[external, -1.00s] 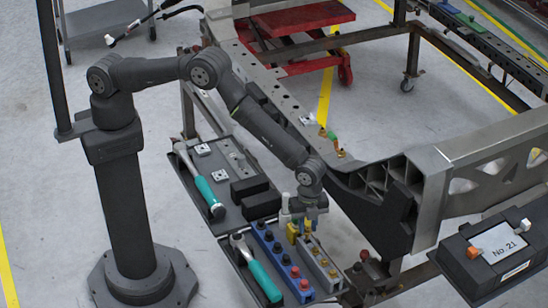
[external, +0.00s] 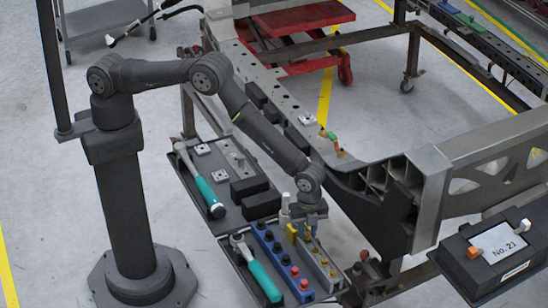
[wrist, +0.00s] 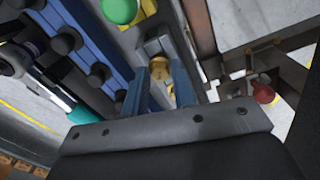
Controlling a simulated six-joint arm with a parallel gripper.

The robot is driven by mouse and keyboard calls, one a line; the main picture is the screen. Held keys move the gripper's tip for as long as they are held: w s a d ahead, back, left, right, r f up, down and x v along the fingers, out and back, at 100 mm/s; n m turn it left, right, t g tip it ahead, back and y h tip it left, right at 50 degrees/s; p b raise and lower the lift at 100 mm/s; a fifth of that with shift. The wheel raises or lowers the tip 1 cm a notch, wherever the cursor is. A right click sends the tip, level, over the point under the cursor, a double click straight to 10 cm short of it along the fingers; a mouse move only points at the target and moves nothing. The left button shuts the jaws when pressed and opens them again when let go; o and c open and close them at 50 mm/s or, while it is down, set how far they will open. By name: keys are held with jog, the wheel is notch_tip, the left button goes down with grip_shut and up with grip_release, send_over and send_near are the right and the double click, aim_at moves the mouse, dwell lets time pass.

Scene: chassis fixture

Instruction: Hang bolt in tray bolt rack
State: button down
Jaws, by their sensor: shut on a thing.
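My gripper (external: 309,218) points down over the far end of the grey rack (external: 322,268) in the tray. In the wrist view, the blue fingers of my gripper (wrist: 161,78) are shut on a brass-coloured bolt (wrist: 160,67), with its round head showing between them. The bolt is close to the grey rack's metal holder (wrist: 155,45); whether it touches or sits in a slot is hidden. The bolt's shank is hidden from both views.
A blue rack (external: 278,262) with dark and red knobs stands left of the grey rack. Teal-handled tools (external: 262,280) and black blocks (external: 250,188) lie in the dark tray. The chassis frame (external: 375,205) stands close on the right. A green knob (wrist: 120,10) shows near the holder.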

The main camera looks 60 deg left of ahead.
jog(key=shift+f, duration=0.75)
jog(key=c, duration=1.1)
grip_release()
jog(key=shift+r, duration=4.55)
